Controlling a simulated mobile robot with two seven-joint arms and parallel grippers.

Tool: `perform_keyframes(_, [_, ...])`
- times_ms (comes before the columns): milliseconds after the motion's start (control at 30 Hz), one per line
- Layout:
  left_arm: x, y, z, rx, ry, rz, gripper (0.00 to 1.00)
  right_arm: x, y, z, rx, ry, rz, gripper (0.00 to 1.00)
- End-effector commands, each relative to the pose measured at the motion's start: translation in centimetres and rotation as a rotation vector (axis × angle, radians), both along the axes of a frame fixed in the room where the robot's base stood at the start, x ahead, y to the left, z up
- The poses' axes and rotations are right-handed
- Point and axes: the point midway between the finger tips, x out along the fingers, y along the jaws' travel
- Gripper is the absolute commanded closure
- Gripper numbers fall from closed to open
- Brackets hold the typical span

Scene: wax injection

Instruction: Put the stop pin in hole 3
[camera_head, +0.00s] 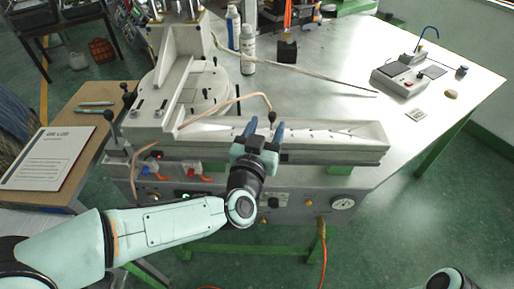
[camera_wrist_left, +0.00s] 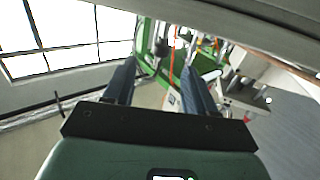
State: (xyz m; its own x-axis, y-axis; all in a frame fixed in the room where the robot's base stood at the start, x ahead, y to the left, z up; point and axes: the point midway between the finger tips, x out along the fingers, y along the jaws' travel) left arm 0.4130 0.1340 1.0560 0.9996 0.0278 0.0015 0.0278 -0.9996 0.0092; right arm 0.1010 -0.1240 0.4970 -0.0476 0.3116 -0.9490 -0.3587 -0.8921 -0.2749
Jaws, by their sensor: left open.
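My left gripper (camera_head: 265,128) is over the front of the machine, at the long grey rail (camera_head: 345,140). Its two blue fingers are apart. In the left wrist view the fingers (camera_wrist_left: 158,82) stand wide apart with nothing held between them. Small dark marks, perhaps holes or pins, run along the rail's top; they are too small to number, so I cannot pick out hole 3. I cannot identify the stop pin for sure. A dark ball-ended tip (camera_head: 272,117) of a thin copper-coloured rod or tube shows between the fingers. My right gripper is not in view.
The machine's upright bracket (camera_head: 183,62) stands left of the gripper. Bottles (camera_head: 247,48) and a black block (camera_head: 287,51) stand behind. A grey control box (camera_head: 398,79) is at the back right. The white tabletop (camera_head: 330,48) has free room between them.

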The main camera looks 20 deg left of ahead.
Motion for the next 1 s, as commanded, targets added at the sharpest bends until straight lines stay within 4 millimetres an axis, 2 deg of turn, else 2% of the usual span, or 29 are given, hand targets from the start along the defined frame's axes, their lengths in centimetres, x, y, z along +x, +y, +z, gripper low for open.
perform_keyframes(33, [-1.3, 0.0, 0.2, 0.000, -0.002, -0.001, 0.44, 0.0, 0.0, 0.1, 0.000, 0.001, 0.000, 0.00])
perform_keyframes(200, [-4.8, -0.1, 0.1, 0.001, -0.002, 0.000, 0.44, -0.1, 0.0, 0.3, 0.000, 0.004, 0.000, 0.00])
perform_keyframes(400, [-7.2, -0.2, 0.0, 0.001, 0.000, 0.000, 0.44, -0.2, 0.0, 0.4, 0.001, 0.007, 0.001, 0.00])
perform_keyframes(1000, [-7.6, -0.2, 0.0, 0.001, 0.000, 0.001, 0.44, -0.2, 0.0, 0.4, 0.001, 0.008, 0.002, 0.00])
